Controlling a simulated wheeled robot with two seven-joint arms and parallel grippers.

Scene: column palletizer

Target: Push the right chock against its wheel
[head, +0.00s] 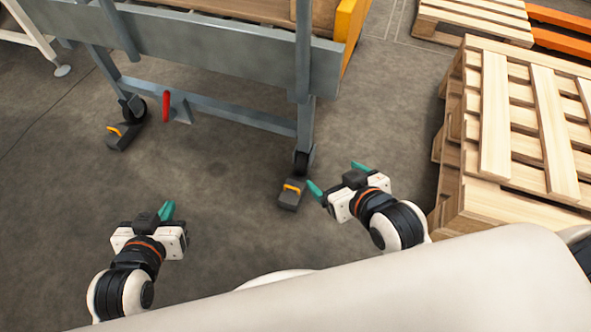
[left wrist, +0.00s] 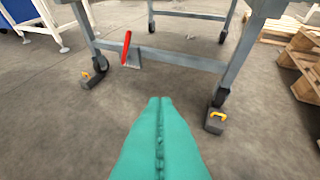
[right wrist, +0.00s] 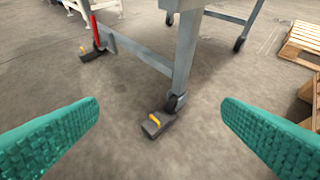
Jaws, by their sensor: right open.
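The right chock (head: 289,200), dark grey with an orange handle, lies on the floor just in front of the right wheel (head: 303,161) of the grey cart frame. In the right wrist view the chock (right wrist: 155,125) sits right by the wheel (right wrist: 176,102); I cannot tell whether they touch. My right gripper (head: 337,178) is open and empty, just right of the chock in the head view. In the right wrist view its teal fingers are spread wide, with the chock between and beyond them. My left gripper (head: 167,211) is shut and empty, over bare floor to the left.
The left chock (head: 122,136) lies by the left wheel (head: 133,108). A red lever (head: 166,104) stands on the frame's lower bar (head: 225,112). A stack of wooden pallets (head: 500,150) stands close on the right. The floor between my grippers is clear.

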